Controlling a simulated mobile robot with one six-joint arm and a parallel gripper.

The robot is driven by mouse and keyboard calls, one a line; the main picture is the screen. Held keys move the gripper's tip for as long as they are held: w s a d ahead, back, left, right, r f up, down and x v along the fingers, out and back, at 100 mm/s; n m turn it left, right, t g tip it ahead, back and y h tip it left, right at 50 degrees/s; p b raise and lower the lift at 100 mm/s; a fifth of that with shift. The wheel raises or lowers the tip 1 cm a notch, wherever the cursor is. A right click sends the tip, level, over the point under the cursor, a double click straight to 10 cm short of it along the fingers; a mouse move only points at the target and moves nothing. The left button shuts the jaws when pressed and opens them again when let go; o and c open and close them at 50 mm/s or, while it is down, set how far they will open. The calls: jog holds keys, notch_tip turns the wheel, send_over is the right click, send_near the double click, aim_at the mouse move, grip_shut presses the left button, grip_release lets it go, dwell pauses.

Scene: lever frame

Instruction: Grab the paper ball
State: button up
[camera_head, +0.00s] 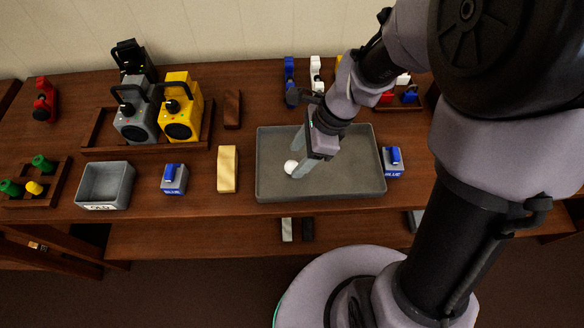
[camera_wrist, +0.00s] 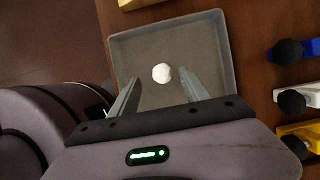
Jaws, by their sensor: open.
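The white paper ball (camera_head: 291,167) lies in the grey tray (camera_head: 350,180) on the wooden table, left of the tray's middle in the head view. It also shows in the wrist view as a round white ball (camera_wrist: 162,73) on the floor of the tray (camera_wrist: 222,45). My gripper (camera_head: 297,157) reaches down over the tray with its fingers spread, one on each side of the ball in the picture. In the wrist view the open fingers (camera_wrist: 160,80) point toward the ball, which shows between their tips. Nothing is held. I cannot tell how far the fingertips are above the tray floor.
A tan block (camera_head: 228,168) and a small blue-topped box (camera_head: 174,179) stand left of the tray. Another blue-topped box (camera_head: 393,161) stands close to its right. A grey bin (camera_head: 106,185) sits farther left. Coloured levers (camera_head: 290,80) stand behind the tray.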

aim_at(292, 164)
jog(key=b+x, duration=0.2)
jog(key=x, duration=0.2)
jog(key=shift+w+a+f, duration=0.1)
jog(key=shift+w+f, duration=0.05)
jog(key=shift+f, duration=0.05)
jog(key=shift+r, duration=0.15)
jog(key=shift+c, duration=0.4)
grip_shut()
